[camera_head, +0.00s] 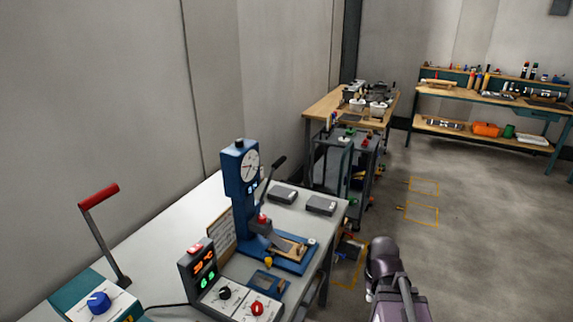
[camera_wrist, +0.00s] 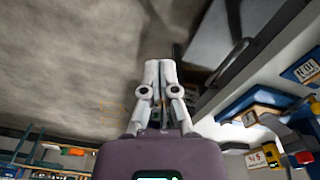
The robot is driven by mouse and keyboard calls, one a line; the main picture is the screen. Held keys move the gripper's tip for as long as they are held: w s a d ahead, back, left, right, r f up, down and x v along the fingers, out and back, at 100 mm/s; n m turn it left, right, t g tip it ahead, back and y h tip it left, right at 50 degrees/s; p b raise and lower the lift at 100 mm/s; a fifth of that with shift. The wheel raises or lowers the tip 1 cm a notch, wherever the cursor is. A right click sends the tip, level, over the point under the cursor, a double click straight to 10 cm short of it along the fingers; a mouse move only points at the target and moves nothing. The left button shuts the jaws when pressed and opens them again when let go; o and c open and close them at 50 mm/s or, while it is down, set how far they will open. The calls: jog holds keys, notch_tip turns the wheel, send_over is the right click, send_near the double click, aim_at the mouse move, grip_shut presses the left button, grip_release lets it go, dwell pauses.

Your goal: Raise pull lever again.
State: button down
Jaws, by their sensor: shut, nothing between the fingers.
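A lever with a red grip (camera_head: 99,196) rises from a teal and white box with a blue knob (camera_head: 98,302) at the lower left of the head view. Its grey rod leans up and to the left. A second lever, with a black handle (camera_head: 278,163), slants up and to the right from a blue press with a round dial (camera_head: 240,192). I cannot tell which one the task calls the pull lever. My gripper (camera_wrist: 160,68) shows in the wrist view, shut and empty, apart from both levers. Its fingers do not show clearly in the head view.
The white worktable (camera_head: 172,236) also carries a control box with a red digital display (camera_head: 203,266) and two dark grey blocks. A dark cart and a wooden bench (camera_head: 325,104) stand behind it. The grey floor (camera_head: 470,240) to the right is open.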

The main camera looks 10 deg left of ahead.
jog(key=w+d+r+n+t+h, duration=0.1)
jog(key=w+d+r+t+h, duration=0.2)
jog(key=w, duration=0.5)
jog(key=w+d+r+t, duration=0.2)
jog(key=w+d+t, duration=0.15)
jog(key=w, duration=0.55)
jog(key=w+a+r+n+t, duration=0.2)
jog(key=w+r+n+t, duration=0.4)
jog(key=w+r+t, duration=0.6)
jog(key=w+a+r+n+y+p, duration=0.1)
jog(key=w+a+r+n+y, duration=0.5)
jog(key=w+a+n+y, duration=0.4)
jog(key=s+a+f+n+g+y, duration=0.1)
jog(key=s+a+n+g+y, duration=0.1)
jog(key=a+n+g+y, duration=0.2)
jog(key=s+a+f+n+g+y, duration=0.2)
jog(key=a+n+g+y, duration=0.3)
jog(key=n+g, duration=0.4)
jog(key=shift+f+n+y+p, duration=0.3)
jog(key=shift+n+y, duration=0.2)
jog(key=shift+n, duration=0.5)
